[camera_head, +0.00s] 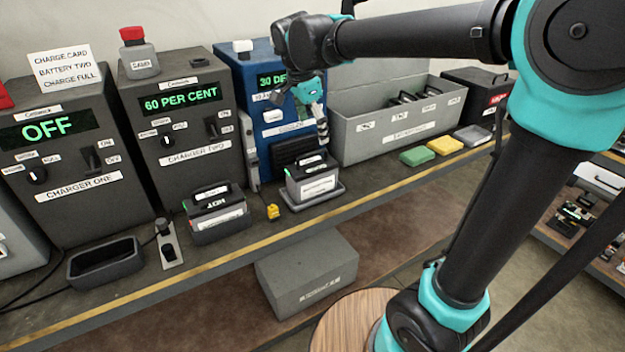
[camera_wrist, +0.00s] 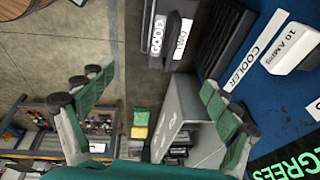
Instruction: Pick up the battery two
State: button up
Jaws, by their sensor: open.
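Two dark batteries with handles and white labels show in the head view. One battery (camera_head: 215,212) stands in front of charger two, with a label that seems to read TWO upside down. The other battery (camera_head: 314,181) stands upright on a grey tray in front of the blue cooler (camera_head: 270,118); its label is too small to read. My gripper (camera_head: 302,118) is open and empty, above the battery at the cooler and apart from it. In the wrist view, a labelled battery (camera_wrist: 171,38), one label reading GOOD, lies beyond and between my open fingers (camera_wrist: 153,85).
Charger one (camera_head: 60,150) reads OFF; charger two (camera_head: 185,125) reads 60 PER CENT. An empty dark tray (camera_head: 105,268) sits before charger one. A grey bin (camera_head: 395,125), coloured sponges (camera_head: 445,146) and a small yellow item (camera_head: 272,211) are on the bench.

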aim_at(315, 164)
jog(key=shift+m, duration=0.5)
jog(key=x, duration=0.5)
jog(key=a+x, duration=0.1)
jog(key=x, duration=0.9)
jog(key=shift+w+a+f, duration=0.15)
jog(key=shift+w+a, duration=0.05)
jog(key=shift+a, duration=0.05)
jog(key=shift+c, duration=0.6)
jog(key=c, duration=1.8)
jog(key=shift+c, duration=0.2)
